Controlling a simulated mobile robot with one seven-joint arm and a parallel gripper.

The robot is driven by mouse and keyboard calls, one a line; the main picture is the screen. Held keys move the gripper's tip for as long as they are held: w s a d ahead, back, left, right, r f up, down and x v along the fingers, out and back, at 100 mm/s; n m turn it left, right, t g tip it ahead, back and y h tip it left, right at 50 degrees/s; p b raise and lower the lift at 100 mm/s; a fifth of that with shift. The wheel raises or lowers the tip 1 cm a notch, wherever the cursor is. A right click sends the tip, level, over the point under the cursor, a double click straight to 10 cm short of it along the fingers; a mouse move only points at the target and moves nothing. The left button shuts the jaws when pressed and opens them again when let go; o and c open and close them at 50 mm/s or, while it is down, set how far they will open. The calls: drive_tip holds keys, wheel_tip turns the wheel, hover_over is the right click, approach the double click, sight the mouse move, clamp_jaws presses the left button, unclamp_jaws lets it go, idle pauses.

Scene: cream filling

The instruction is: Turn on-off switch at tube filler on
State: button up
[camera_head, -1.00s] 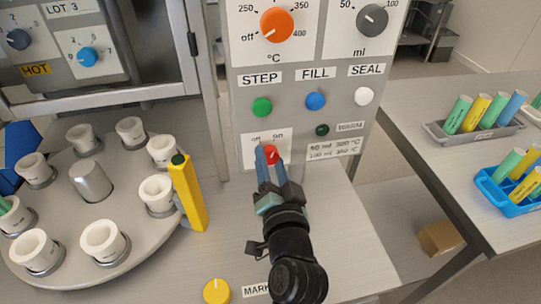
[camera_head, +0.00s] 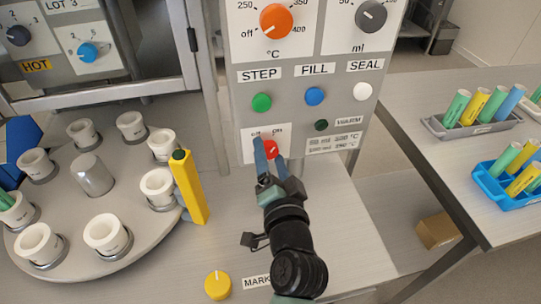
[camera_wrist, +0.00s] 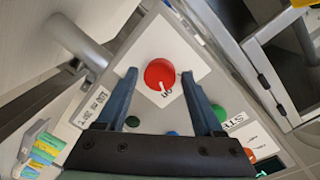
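The on-off switch is a round red knob (camera_head: 269,149) with a white pointer, low on the grey tube filler panel (camera_head: 239,118), on a white label marked off and on. In the wrist view the knob (camera_wrist: 156,69) lies between my two fingers, and its pointer points at the word "on". My gripper (camera_head: 268,159) is at the knob; the wrist view (camera_wrist: 160,74) shows a gap between each blue fingertip and the knob. The fingers are open. The right finger hides the "off" side of the label in the wrist view.
STEP, FILL and SEAL buttons sit above the switch, below an orange dial (camera_head: 276,21). At the left are a carousel (camera_head: 70,245) with white cups and a yellow post (camera_head: 189,185). A yellow knob (camera_head: 218,286) is at the front. Tube trays stand at the right.

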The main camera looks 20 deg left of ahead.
drive_tip(key=shift+o, duration=0.4)
drive_tip(key=b+v, duration=0.2)
drive_tip(key=v, duration=1.1)
